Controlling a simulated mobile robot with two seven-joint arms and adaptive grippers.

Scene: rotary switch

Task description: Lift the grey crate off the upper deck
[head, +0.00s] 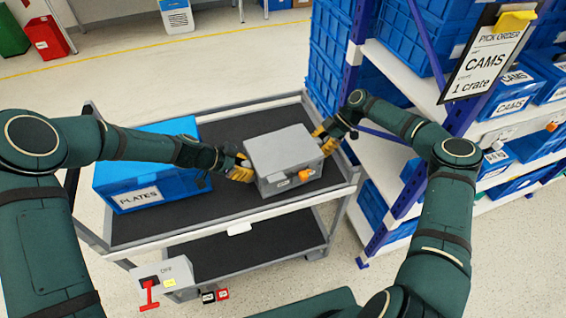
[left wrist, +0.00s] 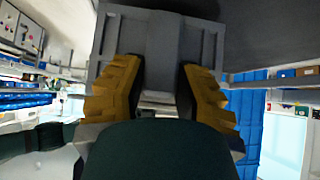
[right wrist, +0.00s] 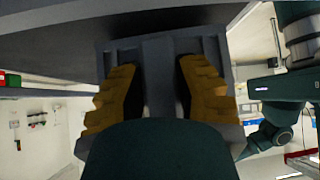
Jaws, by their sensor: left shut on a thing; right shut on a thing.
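The grey crate (head: 284,152) has a closed grey top and an orange knob on its front. It is over the right part of the cart's dark upper deck (head: 222,214); I cannot tell whether it touches the deck. My left gripper (head: 242,170) is shut on its left side, and my right gripper (head: 322,138) is shut on its right side. In the left wrist view the yellow fingers (left wrist: 158,95) straddle a grey upright part of the crate (left wrist: 165,45). The right wrist view shows the same with the right fingers (right wrist: 158,95) and the crate's other side (right wrist: 160,50).
A blue crate labelled PLATES (head: 146,180) stands on the deck's left part. The deck has a raised grey rim. A shelf rack with blue bins (head: 400,35) and a CAMS sign (head: 487,60) stands close on the right. Bare deck lies in front of the grey crate.

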